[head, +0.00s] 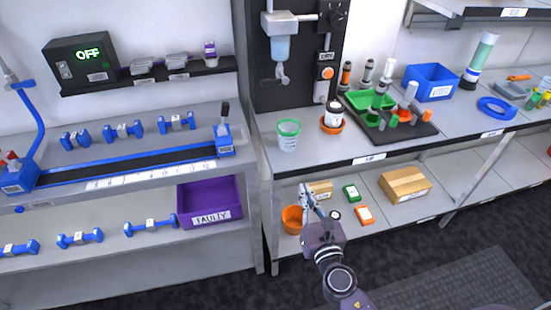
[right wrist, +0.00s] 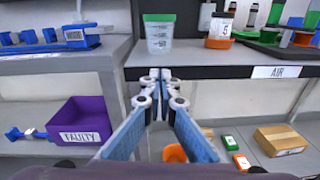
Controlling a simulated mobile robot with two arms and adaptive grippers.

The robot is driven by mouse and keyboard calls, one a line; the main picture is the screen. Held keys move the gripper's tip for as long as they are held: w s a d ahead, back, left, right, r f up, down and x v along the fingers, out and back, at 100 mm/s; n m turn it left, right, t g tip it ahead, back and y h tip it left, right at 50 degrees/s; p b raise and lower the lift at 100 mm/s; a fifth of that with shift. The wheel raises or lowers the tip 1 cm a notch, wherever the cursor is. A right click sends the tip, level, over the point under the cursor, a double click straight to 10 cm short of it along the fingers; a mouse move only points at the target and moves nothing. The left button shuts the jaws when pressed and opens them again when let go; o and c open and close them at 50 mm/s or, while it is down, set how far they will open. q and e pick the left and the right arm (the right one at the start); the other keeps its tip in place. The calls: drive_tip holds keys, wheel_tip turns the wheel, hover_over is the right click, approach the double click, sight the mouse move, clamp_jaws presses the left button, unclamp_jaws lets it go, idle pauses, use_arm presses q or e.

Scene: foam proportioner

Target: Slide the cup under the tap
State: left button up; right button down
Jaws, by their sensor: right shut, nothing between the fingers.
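The cup (head: 288,135) is clear with a green rim and stands upright on the grey bench, near its front left corner. It also shows in the right wrist view (right wrist: 159,36), above and beyond my fingertips. The tap (head: 281,74) hangs on a dark panel behind the cup, below a blue-tinted clear vessel; the cup stands in front of it. My right gripper (head: 305,190) is shut and empty, in front of the bench and below the cup. In the right wrist view its fingertips (right wrist: 160,76) meet, apart from the cup. My left gripper is not in view.
A white jar (head: 333,113) in an orange dish stands right of the cup. A dark tray (head: 425,130) with fittings lies further right. The bench front edge (right wrist: 220,71) lies between gripper and cup. A lower shelf holds an orange bowl (head: 293,219) and boxes.

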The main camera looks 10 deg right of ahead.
drive_tip(key=r, duration=0.2)
approach(290, 147)
drive_tip(key=shift+n, duration=0.4)
drive_tip(key=w, duration=0.6)
drive_tip(key=shift+w+d+f+p, duration=0.1)
drive_tip(key=shift+w+d+p, duration=0.05)
drive_tip(key=shift+p, duration=0.25)
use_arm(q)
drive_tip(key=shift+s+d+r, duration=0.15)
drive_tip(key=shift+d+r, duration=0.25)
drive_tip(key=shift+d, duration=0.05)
use_arm(e)
drive_tip(key=shift+w, duration=0.35)
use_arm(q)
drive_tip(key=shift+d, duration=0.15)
use_arm(e)
drive_tip(key=shift+w, duration=0.25)
drive_tip(key=shift+w+f+b, duration=0.1)
drive_tip(key=shift+w+b, duration=0.45)
drive_tip(key=shift+w, duration=1)
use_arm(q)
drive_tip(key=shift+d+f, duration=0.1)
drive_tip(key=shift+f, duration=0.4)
